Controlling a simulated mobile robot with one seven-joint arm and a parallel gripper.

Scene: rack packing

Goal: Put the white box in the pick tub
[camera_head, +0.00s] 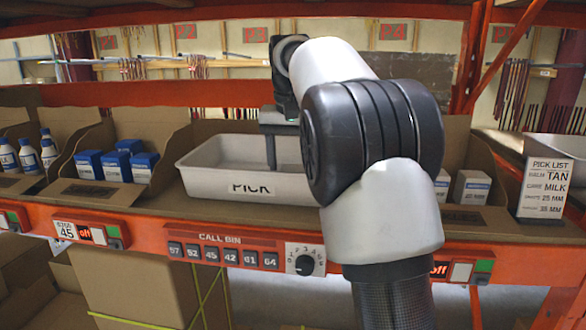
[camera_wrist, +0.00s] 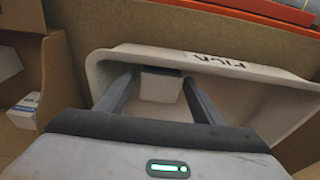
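The white box (camera_wrist: 160,88) shows in the wrist view between the two fingertips of my gripper (camera_wrist: 160,80). The fingers stand apart at the box's width and meet its two sides, so my gripper looks shut on it. The pick tub is a pale grey tray with a "PICK" label; its front wall shows in the head view (camera_head: 215,185) and its rim in the wrist view (camera_wrist: 285,82). In the head view, my gripper (camera_head: 271,160) points down inside the tub. There the held box is hidden by the tub wall and my arm.
More white boxes (camera_head: 471,187) and a pick-list card (camera_head: 544,187) stand to the right. The orange shelf edge (camera_head: 150,230) runs along the front.

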